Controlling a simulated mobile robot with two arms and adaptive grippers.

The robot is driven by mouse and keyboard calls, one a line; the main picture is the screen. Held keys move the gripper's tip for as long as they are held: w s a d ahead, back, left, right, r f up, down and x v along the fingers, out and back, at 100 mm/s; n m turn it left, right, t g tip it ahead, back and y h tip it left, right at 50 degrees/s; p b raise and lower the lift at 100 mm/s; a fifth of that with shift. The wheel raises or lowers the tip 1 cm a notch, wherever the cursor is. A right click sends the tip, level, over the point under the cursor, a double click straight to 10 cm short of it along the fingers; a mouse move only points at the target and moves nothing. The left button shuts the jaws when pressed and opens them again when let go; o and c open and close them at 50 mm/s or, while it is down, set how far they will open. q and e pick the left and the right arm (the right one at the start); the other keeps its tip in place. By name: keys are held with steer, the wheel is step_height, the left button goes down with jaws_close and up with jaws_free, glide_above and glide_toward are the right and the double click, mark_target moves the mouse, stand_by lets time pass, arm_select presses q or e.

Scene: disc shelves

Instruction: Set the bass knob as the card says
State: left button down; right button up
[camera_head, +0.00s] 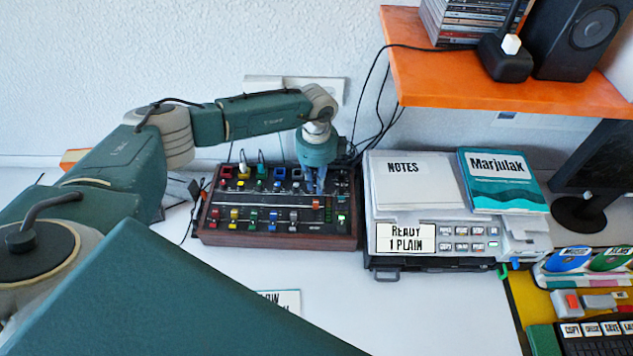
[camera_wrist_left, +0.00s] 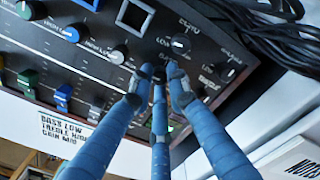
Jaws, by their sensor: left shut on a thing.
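The mixer (camera_head: 275,236) is a dark panel with wooden sides, lying on the white desk against the wall. My left gripper (camera_head: 318,182) reaches down onto its right part. In the wrist view its blue fingers (camera_wrist_left: 158,82) are closed around a small dark knob, mostly hidden between the fingertips; its label cannot be read. Beside it are a dark knob (camera_wrist_left: 180,43) with "LOW" printed near it and another knob (camera_wrist_left: 228,73). The card (camera_wrist_left: 66,130) reads "BASS LOW", "TREBLE HIGH", and a gain line that seems to say MID. In the head view the card (camera_head: 284,299) is partly covered.
A printer-like machine (camera_head: 405,261) with a "READY 1 PLAIN" display, notes and a book (camera_head: 502,178) stands right of the mixer. Cables hang behind. An orange shelf (camera_head: 480,92) overhangs at upper right.

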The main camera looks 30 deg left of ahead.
arm_select(q)
steer(key=c, duration=1.7)
jaws_free()
steer(key=shift+o, duration=0.2)
steer(key=shift+r, duration=0.15)
step_height(320, 180, up, 12)
steer(key=shift+s, duration=0.1)
